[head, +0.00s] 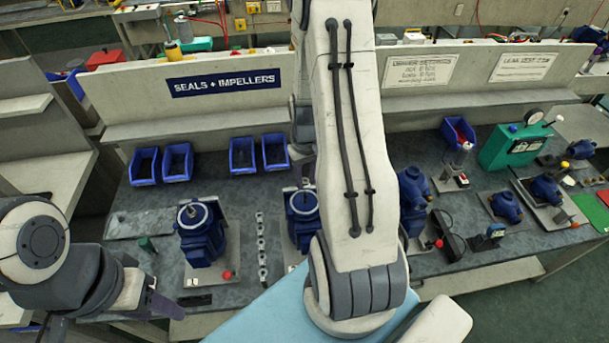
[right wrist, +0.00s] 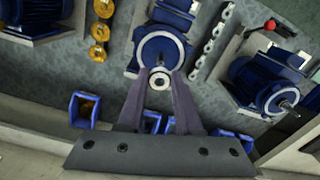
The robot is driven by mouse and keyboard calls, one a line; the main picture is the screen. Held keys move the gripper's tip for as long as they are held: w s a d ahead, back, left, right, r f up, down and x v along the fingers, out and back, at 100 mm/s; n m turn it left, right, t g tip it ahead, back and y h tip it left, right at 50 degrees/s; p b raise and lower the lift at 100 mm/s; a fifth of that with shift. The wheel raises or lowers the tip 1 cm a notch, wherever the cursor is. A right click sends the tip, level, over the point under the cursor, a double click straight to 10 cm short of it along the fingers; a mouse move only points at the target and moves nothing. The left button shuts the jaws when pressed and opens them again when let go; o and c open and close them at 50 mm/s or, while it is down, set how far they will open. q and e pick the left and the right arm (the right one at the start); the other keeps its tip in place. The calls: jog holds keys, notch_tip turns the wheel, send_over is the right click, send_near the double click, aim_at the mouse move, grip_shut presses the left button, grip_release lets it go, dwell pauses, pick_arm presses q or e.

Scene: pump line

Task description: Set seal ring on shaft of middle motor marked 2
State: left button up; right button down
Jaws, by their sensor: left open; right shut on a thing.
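My right gripper (right wrist: 160,88) is shut on a pale seal ring (right wrist: 159,79), held at its fingertips. In the right wrist view the ring is in front of the round end of the blue middle motor (right wrist: 160,45). My left gripper (head: 152,301) is open and empty at the lower left, in front of the bench.
Blue motors stand on both sides, the left one (head: 200,235) with its shaft upright and bare. A row of grey rings (head: 262,245) lies between the left and middle motors. Blue bins (head: 242,155) line the bench back.

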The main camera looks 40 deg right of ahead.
aim_at(306, 203)
notch_tip(306, 203, down, 8)
jog(key=b, duration=0.5)
jog(key=shift+r+b, duration=0.1)
jog(key=shift+b, duration=0.25)
jog(key=shift+s+a, duration=0.1)
jog(key=shift+s, duration=0.05)
jog(key=shift+f, duration=0.25)
dwell(1.2)
grip_release()
dwell(0.4)
jog(key=shift+r, duration=0.1)
notch_tip(306, 203, up, 9)
jog(key=p, duration=0.7)
jog(key=shift+p, duration=0.3)
